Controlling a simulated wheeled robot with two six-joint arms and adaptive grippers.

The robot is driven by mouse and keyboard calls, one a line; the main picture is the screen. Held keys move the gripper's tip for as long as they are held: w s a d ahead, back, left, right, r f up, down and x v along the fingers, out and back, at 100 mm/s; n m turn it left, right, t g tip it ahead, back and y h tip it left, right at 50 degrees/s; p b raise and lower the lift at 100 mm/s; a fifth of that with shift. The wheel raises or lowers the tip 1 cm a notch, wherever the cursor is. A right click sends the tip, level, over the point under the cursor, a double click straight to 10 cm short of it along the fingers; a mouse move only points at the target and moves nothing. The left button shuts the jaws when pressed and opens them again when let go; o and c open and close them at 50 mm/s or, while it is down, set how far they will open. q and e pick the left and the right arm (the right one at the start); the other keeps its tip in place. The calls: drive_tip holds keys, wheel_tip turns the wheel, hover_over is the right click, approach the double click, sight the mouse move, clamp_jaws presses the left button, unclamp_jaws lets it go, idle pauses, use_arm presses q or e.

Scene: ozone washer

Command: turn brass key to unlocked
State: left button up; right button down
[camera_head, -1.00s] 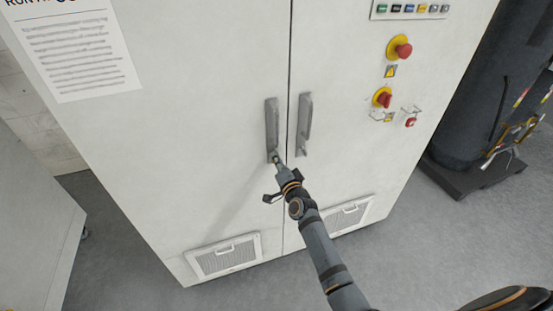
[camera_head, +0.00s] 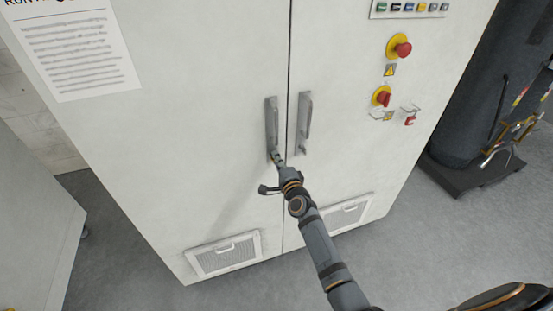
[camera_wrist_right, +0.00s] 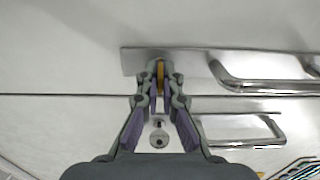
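The brass key (camera_wrist_right: 160,74) shows as a narrow golden strip between the fingertips in the right wrist view. It is at the end of the left door's handle plate (camera_wrist_right: 138,61). My right gripper (camera_wrist_right: 160,88) has its fingers closed together around the key. In the head view my right gripper (camera_head: 277,158) reaches the lower end of the left door handle (camera_head: 271,125), and the fingers hide the key and its lock there. The lock's marking cannot be read. My left gripper is not in view.
The right door handle (camera_head: 304,123) stands close beside the gripper, across the door gap. A round lock (camera_wrist_right: 158,138) shows below the fingers in the wrist view. Red knobs (camera_head: 403,49) are at upper right; a dark cylinder (camera_head: 485,95) stands right of the cabinet.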

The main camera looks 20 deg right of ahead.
idle(0.3)
drive_tip(key=c, duration=1.5)
unclamp_jaws()
drive_tip(key=shift+c, duration=0.2)
drive_tip(key=s, duration=1.2)
drive_tip(key=shift+d, duration=0.25)
